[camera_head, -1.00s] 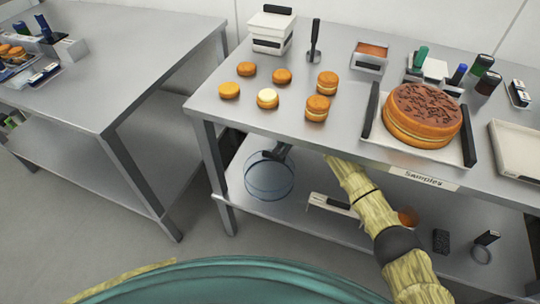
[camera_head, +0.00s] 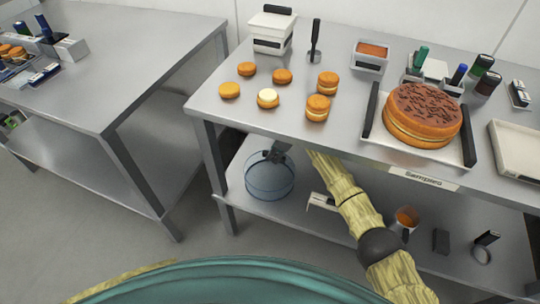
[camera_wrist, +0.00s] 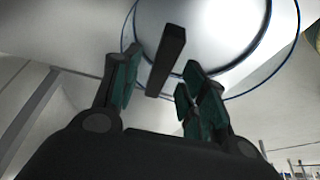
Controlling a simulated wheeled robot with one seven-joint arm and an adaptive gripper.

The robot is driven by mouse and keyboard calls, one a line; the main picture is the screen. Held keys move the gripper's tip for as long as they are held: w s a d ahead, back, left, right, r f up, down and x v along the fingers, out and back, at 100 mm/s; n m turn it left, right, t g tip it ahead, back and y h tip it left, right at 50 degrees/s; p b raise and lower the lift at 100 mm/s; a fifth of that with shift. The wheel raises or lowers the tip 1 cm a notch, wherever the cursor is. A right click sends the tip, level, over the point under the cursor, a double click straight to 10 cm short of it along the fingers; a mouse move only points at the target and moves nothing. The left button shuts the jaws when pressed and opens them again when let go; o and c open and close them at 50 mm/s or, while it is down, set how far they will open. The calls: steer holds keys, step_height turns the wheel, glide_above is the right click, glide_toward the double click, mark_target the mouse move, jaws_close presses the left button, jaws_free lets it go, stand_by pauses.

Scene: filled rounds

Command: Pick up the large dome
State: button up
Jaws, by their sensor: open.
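The large dome (camera_head: 270,180) is a clear, blue-tinted round cover standing on the lower shelf under the table at the left end. In the wrist view the dome (camera_wrist: 215,88) shows as a transparent disc with a blue rim, with a dark bar-shaped handle (camera_wrist: 166,60) on it. My gripper (camera_wrist: 155,80) is open, with its green-padded fingers on either side of the handle.
The tabletop (camera_head: 240,115) is close above my arm. It holds a large cake (camera_head: 423,115) on a tray, several small round cakes and a white lidded box (camera_head: 271,30).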

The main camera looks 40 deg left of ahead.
steer(key=shift+f+p, duration=0.25)
steer(key=shift+p, duration=0.05)
stand_by(0.5)
jaws_close()
